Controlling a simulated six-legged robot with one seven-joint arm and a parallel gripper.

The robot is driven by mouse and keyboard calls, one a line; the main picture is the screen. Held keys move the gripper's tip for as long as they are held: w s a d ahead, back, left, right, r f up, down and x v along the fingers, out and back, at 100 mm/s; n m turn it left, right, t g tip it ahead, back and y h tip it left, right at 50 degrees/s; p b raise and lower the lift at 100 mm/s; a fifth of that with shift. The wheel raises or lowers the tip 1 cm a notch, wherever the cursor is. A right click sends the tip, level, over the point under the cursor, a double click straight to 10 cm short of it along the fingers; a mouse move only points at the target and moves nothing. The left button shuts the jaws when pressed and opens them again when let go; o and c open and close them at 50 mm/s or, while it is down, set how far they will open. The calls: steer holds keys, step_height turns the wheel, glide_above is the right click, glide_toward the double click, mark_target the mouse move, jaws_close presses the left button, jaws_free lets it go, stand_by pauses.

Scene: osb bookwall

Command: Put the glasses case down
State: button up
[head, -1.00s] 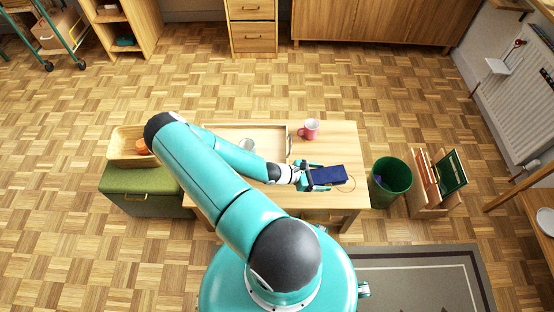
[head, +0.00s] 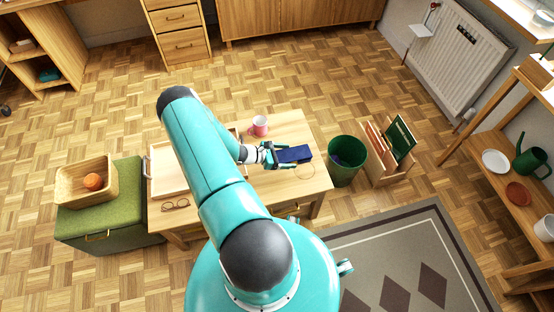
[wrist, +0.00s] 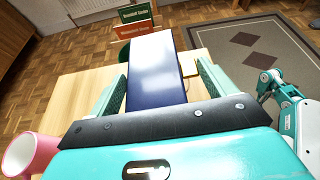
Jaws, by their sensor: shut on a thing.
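The glasses case is a dark blue box (head: 294,154) over the right part of the wooden table (head: 285,185). My gripper (head: 276,155) is shut on its near end. In the wrist view the case (wrist: 156,75) points straight away from me between the two teal fingers. I cannot tell whether its underside touches the table. A pair of thin-framed glasses (head: 176,204) lies on the table's front left.
A pink mug (head: 259,126) stands behind the case, and a tray (head: 168,172) lies on the table's left. A green bin (head: 346,160) and a wooden file rack (head: 388,165) stand right of the table. A green ottoman (head: 105,222) bears a basket (head: 70,190) with an orange fruit.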

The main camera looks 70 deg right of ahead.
steer(key=w+d+f, duration=0.1)
steer(key=w+f, duration=0.1)
steer(key=f, duration=0.1)
steer(key=w+d+f, duration=0.1)
steer(key=f, duration=0.1)
steer(key=shift+w+d+f, duration=0.1)
steer(key=shift+d+f, duration=0.05)
steer(key=shift+d, duration=0.2)
steer(key=shift+w+d+f, duration=0.1)
steer(key=shift+f, duration=1.55)
steer(key=o, duration=1.8)
steer(key=shift+o, duration=0.2)
steer(key=v, duration=1.2)
